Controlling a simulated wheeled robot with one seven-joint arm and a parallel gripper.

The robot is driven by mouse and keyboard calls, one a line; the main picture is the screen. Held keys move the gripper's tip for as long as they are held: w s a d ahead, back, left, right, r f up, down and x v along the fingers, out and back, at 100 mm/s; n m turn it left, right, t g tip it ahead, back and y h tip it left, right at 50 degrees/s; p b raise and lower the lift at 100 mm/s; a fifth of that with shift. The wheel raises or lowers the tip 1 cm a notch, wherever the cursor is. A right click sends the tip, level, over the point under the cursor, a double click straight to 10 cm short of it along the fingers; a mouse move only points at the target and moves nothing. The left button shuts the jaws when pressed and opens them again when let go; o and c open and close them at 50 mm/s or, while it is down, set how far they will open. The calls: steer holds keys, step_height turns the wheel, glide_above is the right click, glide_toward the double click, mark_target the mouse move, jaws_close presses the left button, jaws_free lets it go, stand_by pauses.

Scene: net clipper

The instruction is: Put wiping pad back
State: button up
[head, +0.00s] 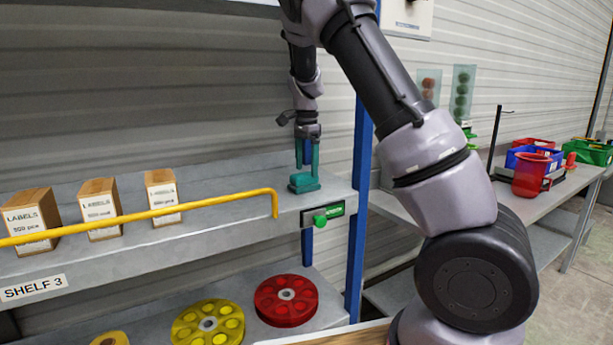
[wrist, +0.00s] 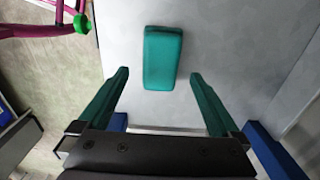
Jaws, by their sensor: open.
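The wiping pad, a teal block (head: 304,184), lies on the right end of the upper shelf (head: 240,172). In the wrist view the pad (wrist: 163,57) is whole and unobstructed on the light grey surface, ahead of and between the fingers. My gripper (head: 308,160) points down at the pad in the head view, its teal fingers close above it. In the wrist view my gripper (wrist: 160,76) is open, with a finger on each side and nothing held. The head view does not clearly show whether the fingertips touch the pad.
A yellow rail (head: 150,216) runs along the shelf front. Label boxes (head: 103,207) stand to the left. A blue post (head: 358,200) rises right of the pad. Red (head: 286,299) and yellow (head: 208,325) reels lie on the lower shelf. A bench (head: 545,205) with bins stands right.

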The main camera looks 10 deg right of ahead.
mark_target(307, 174)
step_height(307, 174, up, 3)
steer(key=shift+r, duration=0.2)
steer(key=s+d+r+n+t, duration=0.1)
steer(key=s+r+n+t, duration=0.1)
steer(key=s, duration=0.8)
steer(key=s+d+r+n+t+y, duration=0.1)
steer(key=s+r+n, duration=0.4)
steer(key=s, duration=0.5)
steer(key=s+d+r+n+t+y, duration=0.1)
steer(key=s+d+r+n+t, duration=0.2)
steer(key=s+r, duration=0.3)
steer(key=s+t, duration=0.1)
steer(key=s, duration=0.3)
steer(key=shift+d, duration=0.15)
steer(key=shift+s+r, duration=0.1)
